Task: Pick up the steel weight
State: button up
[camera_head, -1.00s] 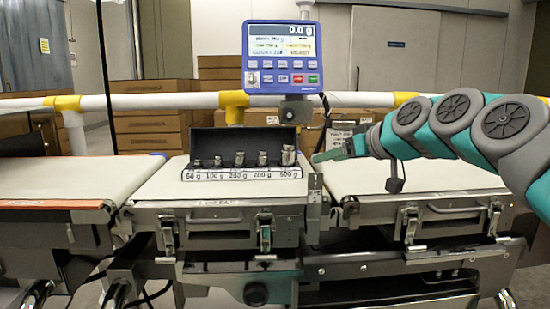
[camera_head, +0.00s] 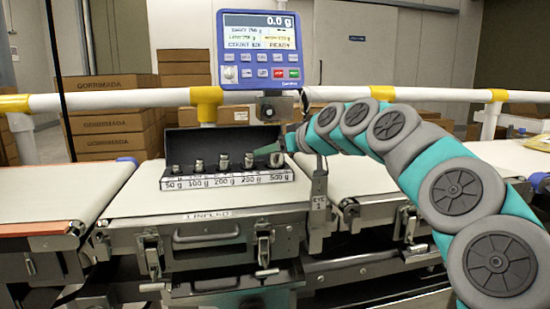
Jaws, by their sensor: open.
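Several steel weights stand upright in a row in a black case with a white label strip (camera_head: 228,181) on the middle belt section. The smallest weight (camera_head: 174,171) is at the left. The largest steel weight (camera_head: 276,160) is at the right end, above the "500 g" label. My gripper (camera_head: 268,150) reaches in from the right, its teal fingers at the top of the largest weight and partly covering it. The jaws are open. I cannot tell whether the fingers are around this weight or only in front of it.
A blue display (camera_head: 260,50) reading 0.0 g stands behind the case. A white rail (camera_head: 110,99) with yellow joints runs behind the belts. The left belt (camera_head: 60,191) is clear. Cardboard boxes (camera_head: 110,122) are stacked at the back.

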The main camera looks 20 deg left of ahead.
jog(key=shift+x, duration=0.85)
grip_shut()
